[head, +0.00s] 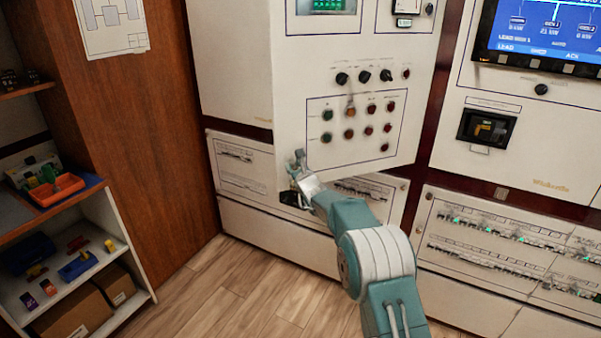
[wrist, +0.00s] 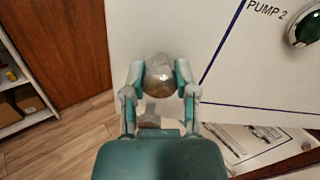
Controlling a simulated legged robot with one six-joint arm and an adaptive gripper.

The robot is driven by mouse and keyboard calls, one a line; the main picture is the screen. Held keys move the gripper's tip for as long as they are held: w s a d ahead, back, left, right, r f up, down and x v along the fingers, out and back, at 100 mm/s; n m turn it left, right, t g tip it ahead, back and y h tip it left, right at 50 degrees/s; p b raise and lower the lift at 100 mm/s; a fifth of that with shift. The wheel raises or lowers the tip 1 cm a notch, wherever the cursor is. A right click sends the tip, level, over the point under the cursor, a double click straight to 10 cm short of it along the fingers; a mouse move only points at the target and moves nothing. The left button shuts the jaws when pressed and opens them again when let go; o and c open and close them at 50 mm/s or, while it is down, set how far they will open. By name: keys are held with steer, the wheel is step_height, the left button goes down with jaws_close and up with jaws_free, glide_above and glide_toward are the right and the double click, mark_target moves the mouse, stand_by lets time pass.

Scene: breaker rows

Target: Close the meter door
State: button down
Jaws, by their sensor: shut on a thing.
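The door I take for the meter door is a white panel (head: 330,165) with knobs, several coloured buttons and a display at its top. It appears to stand out from the cabinet, its lower left corner overhanging the lower panels. My gripper (head: 298,165) is at that corner. In the wrist view my gripper (wrist: 158,82) has its fingers closed on both sides of a round metallic knob (wrist: 158,76), in front of the white door face (wrist: 180,30). In the head view the knob is hidden by my gripper.
Lower panels with breaker rows (head: 240,165) run below the door. A cabinet with a blue screen (head: 545,30) and a black switch (head: 487,128) stands to the right. A shelf (head: 110,235) with bins and boxes stands at left. The wooden floor (head: 220,285) between is clear.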

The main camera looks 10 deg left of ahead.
mark_target(289, 133)
steer(key=shift+w+a+f+m+t+h, duration=0.1)
steer(key=shift+w+a+m+t+h, duration=0.1)
steer(key=shift+w+a, duration=0.4)
steer(key=shift+w+a+m+t+h, duration=0.1)
steer(key=shift+w+a+h, duration=0.15)
steer(key=shift+w, duration=0.5)
steer(key=shift+c, duration=1.9)
jaws_free()
steer(key=shift+a, duration=0.1)
step_height(289, 133, up, 10)
steer(key=shift+w+f, duration=0.1)
steer(key=shift+w, duration=0.05)
